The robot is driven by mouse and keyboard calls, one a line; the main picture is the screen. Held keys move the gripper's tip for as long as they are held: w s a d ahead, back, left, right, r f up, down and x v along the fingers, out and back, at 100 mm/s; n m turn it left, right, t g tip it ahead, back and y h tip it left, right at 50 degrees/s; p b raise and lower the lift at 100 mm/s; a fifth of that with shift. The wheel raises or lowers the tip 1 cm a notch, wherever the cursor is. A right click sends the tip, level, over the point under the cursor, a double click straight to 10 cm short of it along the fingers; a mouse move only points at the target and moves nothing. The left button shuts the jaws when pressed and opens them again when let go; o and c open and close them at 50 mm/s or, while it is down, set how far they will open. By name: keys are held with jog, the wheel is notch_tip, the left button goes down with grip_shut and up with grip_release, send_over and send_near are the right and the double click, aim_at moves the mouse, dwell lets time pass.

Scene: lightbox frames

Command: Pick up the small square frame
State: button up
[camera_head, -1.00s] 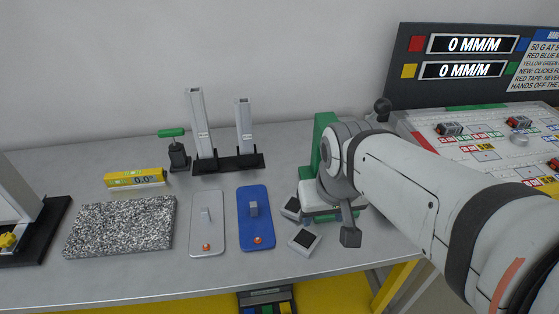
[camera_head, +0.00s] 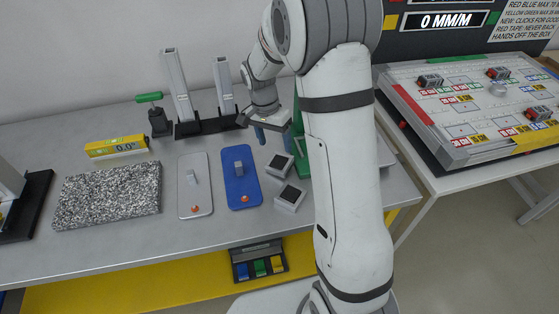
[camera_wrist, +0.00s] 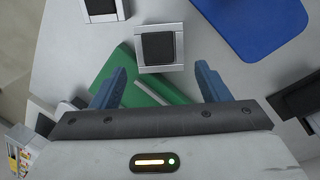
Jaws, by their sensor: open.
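Two small square frames with silver rims and dark centres lie on the grey bench. In the head view one (camera_head: 276,177) is farther back and one (camera_head: 288,206) nearer the front edge. I cannot tell which one is meant. In the wrist view one frame (camera_wrist: 160,67) lies just beyond the fingertips, centred between them; the other (camera_wrist: 103,17) is at the top left, partly cut off. My gripper (camera_wrist: 160,82) has its blue fingers apart and nothing between them at frame height. In the head view my gripper (camera_head: 268,135) hangs above and behind the frames.
A blue plate (camera_head: 240,187) and a grey plate (camera_head: 194,195) lie left of the frames. A green block (camera_wrist: 160,93) is under my fingers. A dark-based stand (camera_head: 207,124) is behind. A granite slab (camera_head: 107,195) lies left, and a control box (camera_head: 470,105) stands right.

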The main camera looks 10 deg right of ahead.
aim_at(280, 158)
jog(key=f, duration=0.2)
jog(key=d+f+p, duration=0.1)
jog(key=f, duration=0.2)
jog(key=f+p, duration=0.1)
jog(key=f, duration=0.1)
jog(key=shift+s+d+f, duration=0.25)
jog(key=shift+s+f, duration=0.1)
jog(key=shift+f, duration=0.05)
jog(key=c, duration=0.8)
